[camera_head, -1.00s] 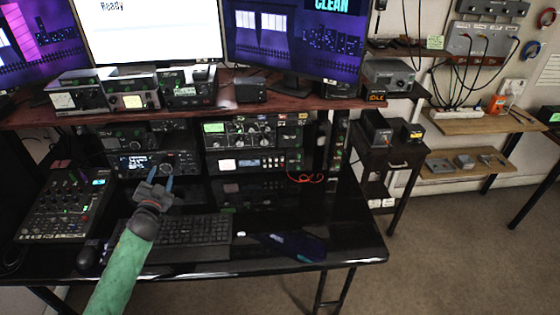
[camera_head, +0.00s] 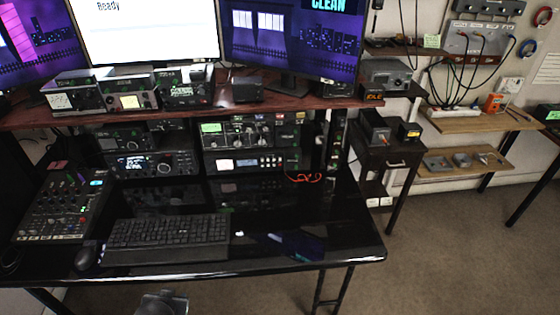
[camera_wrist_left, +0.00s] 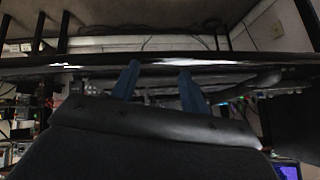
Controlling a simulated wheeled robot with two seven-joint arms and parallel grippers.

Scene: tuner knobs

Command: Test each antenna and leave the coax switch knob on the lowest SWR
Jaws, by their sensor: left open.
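In the head view, a black radio unit with several round knobs and a green-lit display (camera_head: 250,133) stands under the shelf. Other radio sets with meters and knobs (camera_head: 105,92) sit on the shelf. I cannot tell which knob is the coax switch, and no SWR reading is legible. A grey panel with plugged cables (camera_head: 470,45) is on the right wall. In the left wrist view my left gripper (camera_wrist_left: 159,84) is open and empty, its two blue fingers apart near the dark desk edge. Its grey wrist part (camera_head: 163,303) shows at the bottom of the head view. My right gripper is out of view.
A keyboard (camera_head: 168,238), a mouse (camera_head: 86,256) and a mixer (camera_head: 62,208) lie on the glossy black desk (camera_head: 300,265). Red leads (camera_head: 302,178) lie by the radios. The monitors read "Ready" and "CLEAN". Floor is open on the right.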

